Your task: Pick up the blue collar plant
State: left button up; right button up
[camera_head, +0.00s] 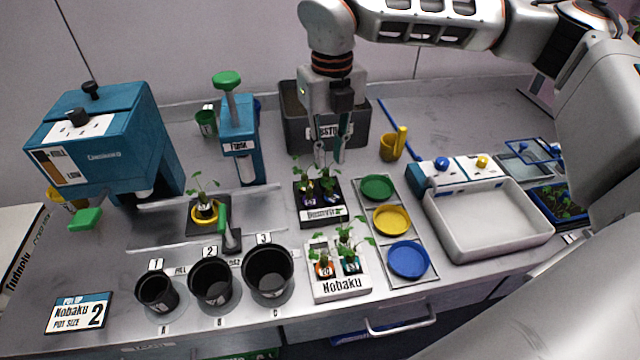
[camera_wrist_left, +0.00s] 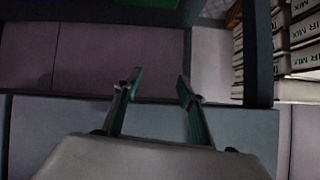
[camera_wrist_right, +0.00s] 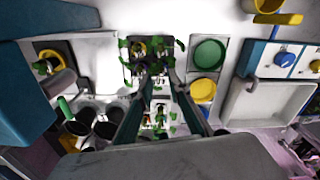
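In front, a white Nobaku tray (camera_head: 341,287) holds an orange-collar plant (camera_head: 323,269) and a teal-blue-collar plant (camera_head: 351,264). I cannot tell surely which collar the task calls blue. My right gripper (camera_head: 329,162) points down over the black tray, fingers apart and empty; its fingers also show in the right wrist view (camera_wrist_right: 160,86). My left gripper (camera_wrist_left: 157,80) is open and empty, away from the plants.
A yellow-collar plant (camera_head: 205,211) stands at left. Black pots (camera_head: 268,272) line the front. Green, yellow and blue dishes (camera_head: 408,259) lie right of the trays, with a white basin (camera_head: 490,225) beyond. A grey bin (camera_head: 357,128) stands behind my right gripper.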

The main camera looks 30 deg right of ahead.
aim_at(329, 187)
jog(key=shift+s+f, duration=0.2)
jog(key=shift+f, duration=0.9)
jog(key=f, duration=0.5)
jog(key=shift+s+a+p, duration=0.15)
jog(key=shift+s+p, duration=0.15)
jog(key=shift+s, duration=0.05)
jog(key=shift+f, duration=0.25)
pick_arm(q)
jog(key=shift+s+r, duration=0.1)
jog(key=shift+r, duration=0.25)
pick_arm(e)
jog(key=shift+c, duration=0.4)
grip_shut()
pick_arm(q)
jog(key=shift+s+f, duration=0.1)
jog(key=shift+f, duration=0.1)
